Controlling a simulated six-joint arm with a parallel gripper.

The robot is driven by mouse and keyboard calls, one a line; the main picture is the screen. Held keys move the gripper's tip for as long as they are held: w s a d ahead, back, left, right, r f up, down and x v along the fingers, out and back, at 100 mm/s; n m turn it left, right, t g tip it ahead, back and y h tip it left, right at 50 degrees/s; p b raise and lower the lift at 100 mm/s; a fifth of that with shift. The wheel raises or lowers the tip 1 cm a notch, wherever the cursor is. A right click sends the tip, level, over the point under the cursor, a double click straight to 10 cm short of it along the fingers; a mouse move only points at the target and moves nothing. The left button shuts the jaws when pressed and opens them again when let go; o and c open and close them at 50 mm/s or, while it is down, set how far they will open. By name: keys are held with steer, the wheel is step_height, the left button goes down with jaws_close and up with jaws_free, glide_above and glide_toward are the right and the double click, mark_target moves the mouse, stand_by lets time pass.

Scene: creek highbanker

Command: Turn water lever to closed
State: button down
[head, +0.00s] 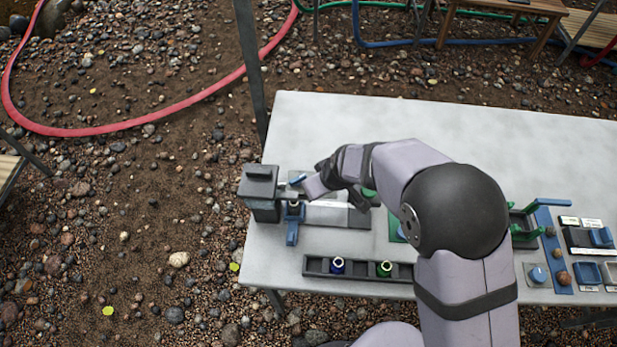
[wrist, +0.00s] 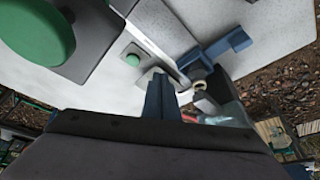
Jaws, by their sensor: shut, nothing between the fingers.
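A blue lever (head: 292,234), which looks like the water lever, is at the left end of the table. Its arm points toward the table's near edge in the head view. In the wrist view the blue lever (wrist: 228,46) runs up and right from a brass-coloured fitting. My gripper (head: 298,180) is shut and empty, just behind the lever's pivot in the head view. In the wrist view its blue fingertips (wrist: 160,98) are left of the brass fitting. I cannot tell whether they touch the lever. No open or closed marking is readable.
A dark box (head: 260,186) stands left of the lever. A dark rack (head: 316,266) with a blue-ringed and a green-ringed fitting lies in front. Green and blue fixtures (head: 545,235) fill the table's right side. The table's back part (head: 400,120) is clear.

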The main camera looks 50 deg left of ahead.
mark_target(298, 180)
steer(key=x, duration=0.2)
steer(key=shift+a+f, duration=0.15)
steer(key=shift+f, duration=0.2)
steer(key=shift+w+a+p, duration=0.1)
steer(key=shift+a+p, duration=0.8)
steer(key=shift+w+a+f+p, duration=0.15)
steer(key=shift+a+p, duration=0.3)
steer(key=shift+a, duration=0.65)
steer(key=shift+w+f+b, duration=0.1)
steer(key=shift+w+b, duration=0.05)
steer(key=shift+b, duration=0.45)
steer(key=shift+a+n+b, duration=0.1)
steer(key=shift+n+b, duration=0.4)
steer(key=shift+b, duration=0.15)
